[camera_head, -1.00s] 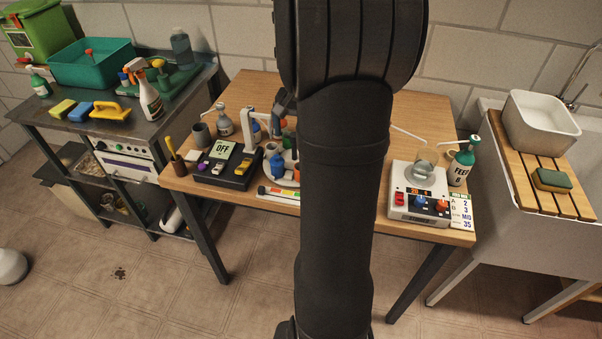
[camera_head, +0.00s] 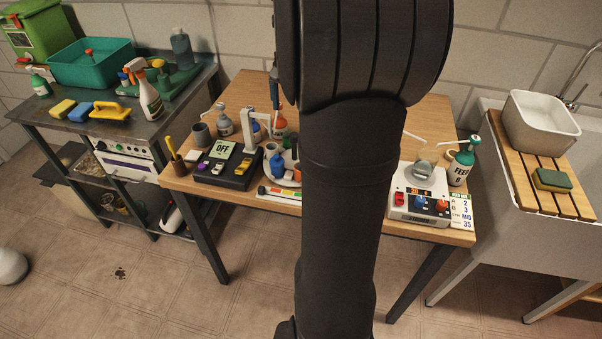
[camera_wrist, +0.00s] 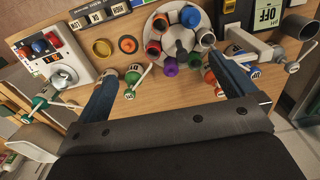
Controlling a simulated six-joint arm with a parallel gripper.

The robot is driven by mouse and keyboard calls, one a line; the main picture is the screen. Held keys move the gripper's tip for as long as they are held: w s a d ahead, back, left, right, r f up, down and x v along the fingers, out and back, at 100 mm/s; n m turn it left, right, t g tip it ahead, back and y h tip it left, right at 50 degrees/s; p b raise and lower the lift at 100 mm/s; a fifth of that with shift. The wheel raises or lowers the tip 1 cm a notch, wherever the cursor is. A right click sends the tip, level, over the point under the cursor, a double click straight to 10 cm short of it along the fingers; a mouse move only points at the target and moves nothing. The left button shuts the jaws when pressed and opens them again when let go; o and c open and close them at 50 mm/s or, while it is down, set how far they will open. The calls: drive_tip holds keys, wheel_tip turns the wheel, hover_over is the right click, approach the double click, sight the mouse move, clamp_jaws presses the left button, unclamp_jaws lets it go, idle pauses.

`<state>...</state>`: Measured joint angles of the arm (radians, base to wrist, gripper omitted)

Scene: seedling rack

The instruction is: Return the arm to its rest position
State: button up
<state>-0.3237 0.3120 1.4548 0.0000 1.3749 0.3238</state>
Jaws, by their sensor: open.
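My arm crosses the middle of the camera_head view, with its upper link high over the wooden table (camera_head: 240,97). My gripper (camera_wrist: 168,92) shows in the wrist view with its two blue-grey fingers wide apart and nothing between them. It points down over the table, above the pump bottles beside the round white holder (camera_wrist: 178,60). In the camera_head view only a narrow part of the gripper shows left of the arm; the rest is hidden behind it.
On the table stand a black box with an OFF display (camera_head: 222,150), a white knob box (camera_head: 414,205), a green-topped bottle (camera_head: 461,168) and several more bottles. A dark bench (camera_head: 60,117) is at the left, a sink (camera_head: 541,121) at the right. The arm hides the table's middle.

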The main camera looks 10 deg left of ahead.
drive_tip(key=shift+r, duration=0.95)
